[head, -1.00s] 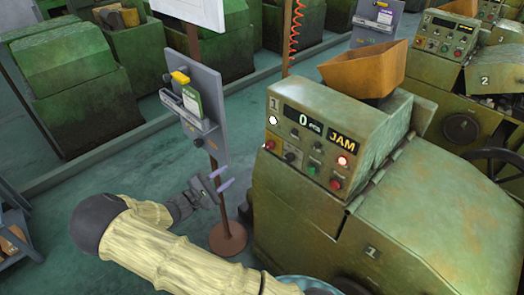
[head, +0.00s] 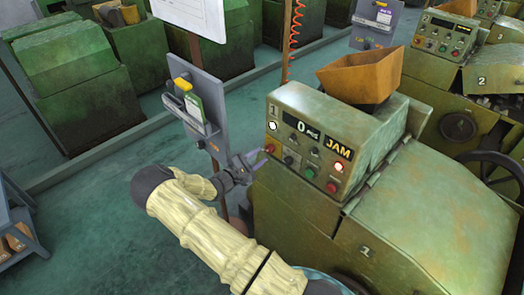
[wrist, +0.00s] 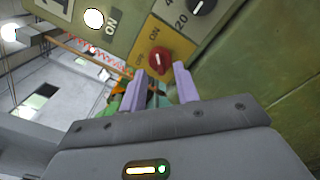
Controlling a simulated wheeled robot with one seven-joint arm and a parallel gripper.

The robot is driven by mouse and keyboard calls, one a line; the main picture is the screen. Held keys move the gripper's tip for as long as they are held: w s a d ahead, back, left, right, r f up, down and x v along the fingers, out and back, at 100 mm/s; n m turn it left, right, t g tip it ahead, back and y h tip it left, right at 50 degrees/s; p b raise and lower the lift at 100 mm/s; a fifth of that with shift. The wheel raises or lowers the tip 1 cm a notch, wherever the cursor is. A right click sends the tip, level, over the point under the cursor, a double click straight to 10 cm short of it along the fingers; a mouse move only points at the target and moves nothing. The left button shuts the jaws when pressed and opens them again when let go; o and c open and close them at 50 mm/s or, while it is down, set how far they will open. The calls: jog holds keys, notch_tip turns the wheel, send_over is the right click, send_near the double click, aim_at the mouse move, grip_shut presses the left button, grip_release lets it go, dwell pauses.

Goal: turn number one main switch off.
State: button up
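The machine marked 1 has a control panel (head: 308,148) with a lit white lamp, a counter reading 0 and a lit JAM sign. Its main switch is a red knob (head: 269,148) at the panel's left; in the wrist view the red knob (wrist: 159,61) sits on a yellow plate marked ON and OFF. Which mark the knob points at is hard to tell. My gripper (head: 257,158) is just in front of the knob. In the wrist view my gripper (wrist: 160,84) is open, its two lilac fingers apart below the knob, with nothing visibly held between them.
A grey board (head: 207,110) on a brown post stands close to the left of my gripper. An orange hopper (head: 361,75) tops the machine. A black selector knob (wrist: 201,5) sits beside the red knob. Open floor (head: 105,215) lies to the left.

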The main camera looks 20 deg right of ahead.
aim_at(270, 149)
jog(key=shift+x, duration=1.2)
jog(key=shift+c, duration=0.2)
grip_shut()
